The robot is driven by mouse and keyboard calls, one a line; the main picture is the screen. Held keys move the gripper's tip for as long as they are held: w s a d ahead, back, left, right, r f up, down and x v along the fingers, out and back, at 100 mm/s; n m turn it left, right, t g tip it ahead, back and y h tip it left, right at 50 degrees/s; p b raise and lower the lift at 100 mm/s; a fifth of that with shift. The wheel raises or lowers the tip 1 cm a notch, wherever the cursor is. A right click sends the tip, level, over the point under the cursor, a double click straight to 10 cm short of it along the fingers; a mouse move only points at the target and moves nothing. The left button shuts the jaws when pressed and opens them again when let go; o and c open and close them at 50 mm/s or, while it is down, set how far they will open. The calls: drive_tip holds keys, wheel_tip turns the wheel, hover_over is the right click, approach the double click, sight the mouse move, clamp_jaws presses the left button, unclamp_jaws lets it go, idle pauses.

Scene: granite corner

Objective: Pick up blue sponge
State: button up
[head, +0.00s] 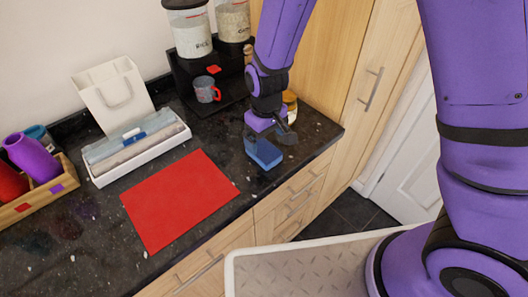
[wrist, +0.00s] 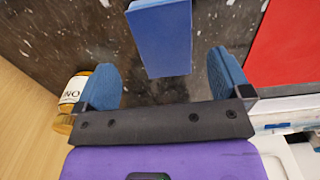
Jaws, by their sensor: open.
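The blue sponge (head: 263,153) lies on the dark granite worktop, to the right of the red mat. In the wrist view the sponge (wrist: 160,36) is a blue block at the top centre, in line with the gap between the fingers. My gripper (head: 270,132) is above and close to the sponge in the head view, partly covering its far side. In the wrist view my gripper (wrist: 165,78) is open, with its two blue finger pads apart and only worktop between them. I cannot tell its exact height above the sponge.
The red mat (head: 180,198) lies left of the sponge. An amber labelled jar (wrist: 74,95) stands close to one finger, also behind my gripper. A mug (head: 206,89), canisters, a white tray (head: 174,142) and a paper bag stand further back. The worktop's front edge is near.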

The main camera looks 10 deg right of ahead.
sight(264, 149)
drive_tip(key=shift+a+f, duration=0.2)
drive_tip(key=shift+f, duration=1.1)
drive_tip(key=shift+a+f, duration=0.15)
drive_tip(key=shift+f, duration=1.1)
drive_tip(key=c, duration=1.1)
drive_tip(key=shift+o, duration=0.2)
drive_tip(key=shift+w+r, duration=0.1)
drive_tip(key=shift+r, duration=0.05)
